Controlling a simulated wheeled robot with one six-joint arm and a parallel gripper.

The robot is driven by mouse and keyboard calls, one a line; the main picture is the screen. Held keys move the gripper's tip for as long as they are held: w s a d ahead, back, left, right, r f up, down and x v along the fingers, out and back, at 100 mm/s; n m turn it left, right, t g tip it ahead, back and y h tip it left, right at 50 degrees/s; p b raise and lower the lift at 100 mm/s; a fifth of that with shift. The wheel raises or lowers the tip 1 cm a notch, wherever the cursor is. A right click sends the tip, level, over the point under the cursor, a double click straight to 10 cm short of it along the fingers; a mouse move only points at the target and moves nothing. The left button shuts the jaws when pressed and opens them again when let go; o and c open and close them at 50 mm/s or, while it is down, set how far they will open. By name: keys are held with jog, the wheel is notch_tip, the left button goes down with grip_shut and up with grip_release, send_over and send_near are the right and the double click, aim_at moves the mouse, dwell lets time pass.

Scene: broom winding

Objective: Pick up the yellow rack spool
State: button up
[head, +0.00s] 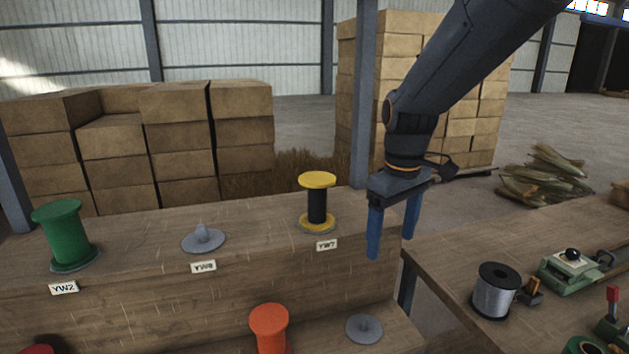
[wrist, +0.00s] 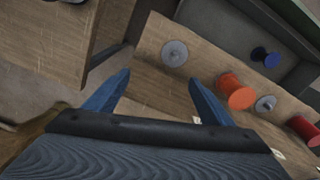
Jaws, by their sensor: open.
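The yellow spool (head: 317,200) stands upright on the upper shelf of the wooden rack, behind the label YW7. It has yellow flanges and a dark middle. My gripper (head: 394,238) hangs to the right of the spool, apart from it, with blue fingers pointing down. In the wrist view my gripper (wrist: 158,95) is open, with nothing between its fingers. I cannot make out the yellow spool in the wrist view.
A green spool (head: 65,235) and an empty grey holder (head: 203,238) share the upper shelf. An orange spool (head: 269,328) and another empty holder (head: 364,329) are lower down. A workbench at right carries a wire spool (head: 496,290) and a green device (head: 570,273).

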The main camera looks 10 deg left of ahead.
aim_at(318, 197)
jog(key=w+a+r+n, duration=0.1)
jog(key=a+r, duration=0.1)
jog(key=a, duration=0.1)
jog(key=w+a+r+n, duration=0.1)
jog(key=a+r, duration=0.1)
jog(key=r, duration=0.1)
jog(key=w+a+r+n+p, duration=0.1)
jog(key=w+a+r+n, duration=0.1)
jog(key=a, duration=0.1)
jog(key=shift+a+r, duration=0.3)
jog(key=shift+a, duration=0.05)
jog(key=a+r+n, duration=0.1)
jog(key=a, duration=0.1)
jog(key=a+r+n, duration=0.1)
jog(key=a+r, duration=0.1)
jog(key=a, duration=0.1)
jog(key=w+a+r+n, duration=0.1)
jog(key=a+n, duration=0.1)
jog(key=shift+a+r+g, duration=0.25)
jog(key=shift+r+g, duration=0.05)
jog(key=shift+a, duration=0.1)
jog(key=shift+f, duration=0.4)
jog(key=shift+w+f+p, duration=0.2)
jog(key=shift+f+p, duration=1.25)
jog(key=shift+f, duration=1.9)
jog(key=shift+c, duration=0.2)
jog(key=c, duration=1.1)
jog(key=shift+r, duration=0.1)
jog(key=shift+c, duration=0.2)
